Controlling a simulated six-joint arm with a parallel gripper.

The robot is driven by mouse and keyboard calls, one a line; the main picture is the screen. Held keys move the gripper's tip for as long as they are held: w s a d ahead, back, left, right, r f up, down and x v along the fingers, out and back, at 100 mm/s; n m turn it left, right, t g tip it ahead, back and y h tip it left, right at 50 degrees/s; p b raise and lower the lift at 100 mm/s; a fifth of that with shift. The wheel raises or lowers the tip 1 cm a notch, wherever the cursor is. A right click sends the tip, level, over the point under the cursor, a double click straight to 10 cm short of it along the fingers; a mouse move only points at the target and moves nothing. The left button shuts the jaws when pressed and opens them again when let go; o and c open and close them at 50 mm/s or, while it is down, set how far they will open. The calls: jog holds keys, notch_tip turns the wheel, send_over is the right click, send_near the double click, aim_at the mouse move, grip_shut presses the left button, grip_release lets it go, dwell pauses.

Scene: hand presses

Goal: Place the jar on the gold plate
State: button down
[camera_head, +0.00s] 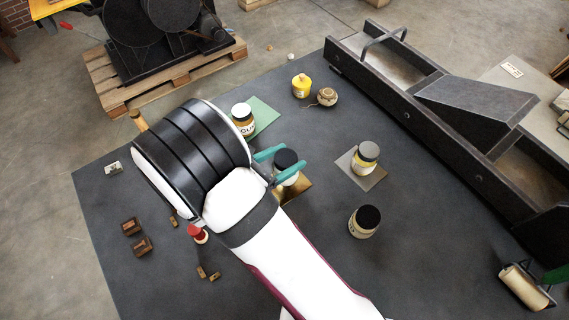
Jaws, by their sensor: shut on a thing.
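My gripper (292,157), with teal fingers, is shut on a jar (286,159) with a black lid and a pale body. The gold plate (303,191) shows just below this jar, partly hidden by the jar, the fingers and my arm. The jar looks upright and over the plate's upper part. I cannot tell whether its base touches the plate.
A jar (242,115) stands on a green plate (266,118). Another jar (365,157) stands on a silver plate (370,182). A black-lidded jar (364,222) stands on the dark table. A yellow pot (301,86) and twine ball (327,97) sit behind. A long press bed (440,130) lies right.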

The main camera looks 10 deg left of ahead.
jog(key=f, duration=0.4)
jog(key=shift+a+f, duration=0.15)
jog(key=shift+a, duration=0.05)
jog(key=shift+f, duration=0.15)
jog(key=shift+c, duration=0.5)
grip_release()
